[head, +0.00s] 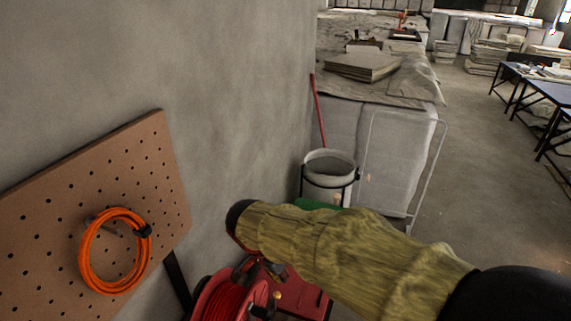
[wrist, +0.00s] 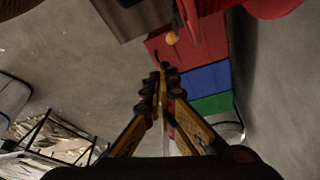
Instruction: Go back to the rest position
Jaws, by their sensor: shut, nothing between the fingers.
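My gripper (wrist: 163,72) shows in the wrist view, with its two black-and-yellow fingers drawn together at the tips. It is shut and empty, pointing over the grey floor towards a red surface. In the head view my arm, in a yellowish sleeve, crosses the lower right; I cannot make out the gripper there. No cloth being folded shows in either view.
An orange cable coil (head: 115,251) hangs on a brown pegboard (head: 40,215) by the wall. A red hose reel (head: 228,300) stands below my arm. A bucket (head: 329,170) stands behind it. In the wrist view, red (wrist: 200,50), blue (wrist: 208,78) and green (wrist: 212,103) blocks lie ahead.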

